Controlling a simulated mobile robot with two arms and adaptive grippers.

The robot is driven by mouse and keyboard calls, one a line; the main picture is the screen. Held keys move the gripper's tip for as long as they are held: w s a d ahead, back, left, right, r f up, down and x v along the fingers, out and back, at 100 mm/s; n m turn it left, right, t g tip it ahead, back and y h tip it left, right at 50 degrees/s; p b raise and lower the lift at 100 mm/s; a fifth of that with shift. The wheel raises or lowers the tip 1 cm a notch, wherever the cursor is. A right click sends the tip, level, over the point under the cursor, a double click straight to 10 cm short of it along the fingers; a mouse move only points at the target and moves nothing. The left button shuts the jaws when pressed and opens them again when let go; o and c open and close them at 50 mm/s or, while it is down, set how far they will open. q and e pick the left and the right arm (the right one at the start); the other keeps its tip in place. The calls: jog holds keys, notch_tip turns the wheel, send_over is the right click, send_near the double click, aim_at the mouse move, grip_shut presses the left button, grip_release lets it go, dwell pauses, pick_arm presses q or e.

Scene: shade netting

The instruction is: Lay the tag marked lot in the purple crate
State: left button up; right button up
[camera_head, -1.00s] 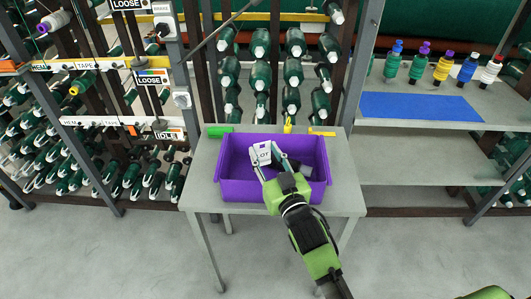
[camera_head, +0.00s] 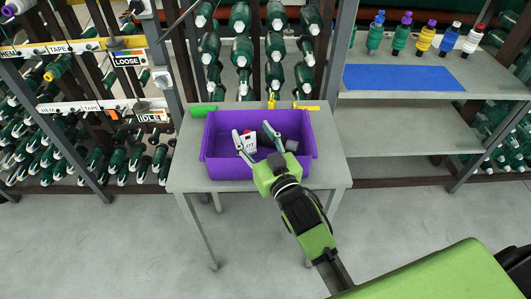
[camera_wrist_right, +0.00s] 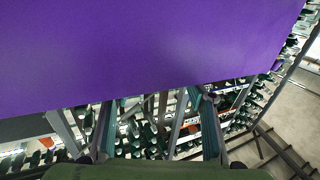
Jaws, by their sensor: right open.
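The white tag (camera_head: 249,141), with the letters "OT" showing and the rest covered by a finger, is inside the purple crate (camera_head: 228,172). I cannot tell whether it lies flat or leans. My right gripper (camera_head: 255,137) reaches into the crate from the front, its fingers spread around the tag, open. In the right wrist view the two fingers (camera_wrist_right: 158,115) are apart with no tag seen between them, and the crate's purple surface (camera_wrist_right: 150,50) fills the upper part. My left gripper is not in view.
The crate stands on a small grey table (camera_head: 188,178). Dark and grey items (camera_head: 291,145) lie in the crate's right part. A green item (camera_head: 203,111) and yellow items (camera_head: 306,107) lie behind it. A shelf with a blue mat (camera_head: 400,78) is at right.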

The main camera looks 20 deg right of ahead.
jog(key=s+d, duration=0.1)
jog(key=s, duration=0.8)
jog(key=shift+s+b, duration=0.35)
jog(key=shift+b, duration=0.05)
